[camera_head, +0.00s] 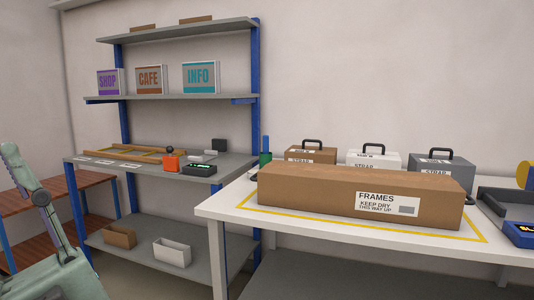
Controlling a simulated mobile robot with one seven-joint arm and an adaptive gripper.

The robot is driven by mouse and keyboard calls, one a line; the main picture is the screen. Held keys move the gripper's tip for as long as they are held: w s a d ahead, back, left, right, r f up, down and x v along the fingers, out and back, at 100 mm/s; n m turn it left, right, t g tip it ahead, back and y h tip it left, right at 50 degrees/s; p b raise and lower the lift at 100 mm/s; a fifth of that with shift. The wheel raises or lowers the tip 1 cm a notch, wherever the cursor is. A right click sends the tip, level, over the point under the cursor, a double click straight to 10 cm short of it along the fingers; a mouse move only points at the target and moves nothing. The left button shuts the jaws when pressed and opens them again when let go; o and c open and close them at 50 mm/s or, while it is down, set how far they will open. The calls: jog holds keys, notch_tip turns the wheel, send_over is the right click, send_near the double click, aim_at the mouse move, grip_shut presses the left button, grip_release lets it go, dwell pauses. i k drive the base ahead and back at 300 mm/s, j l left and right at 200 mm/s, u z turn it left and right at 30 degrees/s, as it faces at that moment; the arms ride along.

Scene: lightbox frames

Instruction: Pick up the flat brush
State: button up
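I cannot make out a flat brush anywhere in the head view. A narrow blue upright item over a dark green base (265,158) stands at the left behind the long cardboard box; it is too small to tell what it is. Part of my own pale green arm shows at the left edge. My gripper is not in view.
A long cardboard box marked FRAMES (330,192) fills much of the white table (225,207). Behind it stand brown (310,155), white (373,160) and grey (441,167) cases. A grey tray (505,208) sits right. The shelf bench (140,166) holds a wooden frame and orange device (171,162).

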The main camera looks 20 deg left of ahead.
aim_at(265, 138)
jog(key=i+j+z, duration=0.2)
jog(key=j, duration=0.45)
jog(key=i+j+z, duration=0.2)
jog(key=j, duration=0.5)
jog(key=i+j+z, duration=0.15)
jog(key=j, duration=0.55)
jog(key=i+j+z, duration=0.2)
jog(key=j, duration=0.5)
jog(key=j+z, duration=0.2)
jog(key=j, duration=0.55)
jog(key=i+j, duration=0.15)
jog(key=j, duration=0.2)
jog(key=i+j+z, duration=0.1)
jog(key=j, duration=0.2)
jog(key=i+j, duration=0.2)
jog(key=j, duration=0.15)
jog(key=z, duration=0.05)
